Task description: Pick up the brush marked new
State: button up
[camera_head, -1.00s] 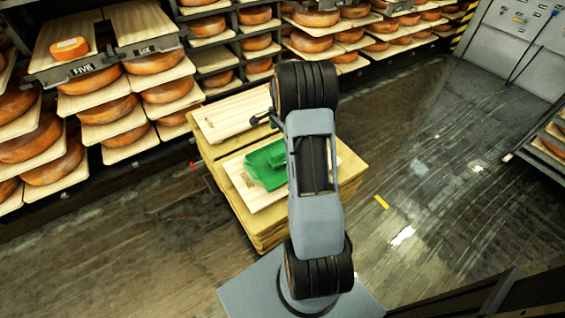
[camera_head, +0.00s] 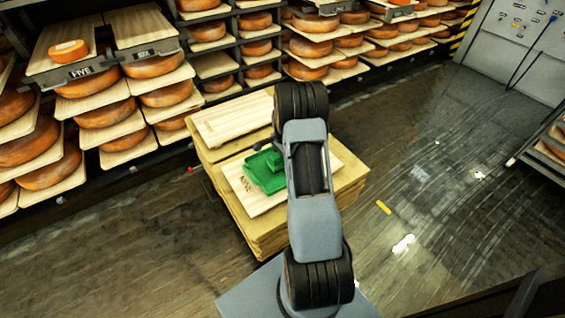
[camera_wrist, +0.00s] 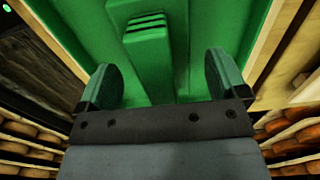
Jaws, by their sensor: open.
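A green tray-like piece (camera_head: 257,177) lies on a pale wooden board (camera_head: 262,203) atop a stack of boards. In the wrist view its flat green floor (camera_wrist: 85,22) fills the upper part. A green brush-like block (camera_wrist: 149,50) with dark ridges near its top stands out from the tray. My gripper (camera_wrist: 162,68) is open, with one rounded green finger on each side of the block's near part and gaps visible on both sides. I cannot read the mark "new" on anything. In the head view my arm hides most of the gripper and the block.
A second pale board (camera_head: 228,121) lies behind on the stack (camera_head: 263,239). Racks of orange cheese wheels (camera_head: 105,115) stand behind and to the left. A small yellow strip (camera_head: 384,207) lies on the floor at right. The floor around the stack is mostly clear.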

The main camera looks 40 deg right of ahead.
jog(key=shift+f, duration=0.9)
jog(key=shift+c, duration=0.4)
jog(key=c, duration=1)
jog(key=shift+r, duration=0.15)
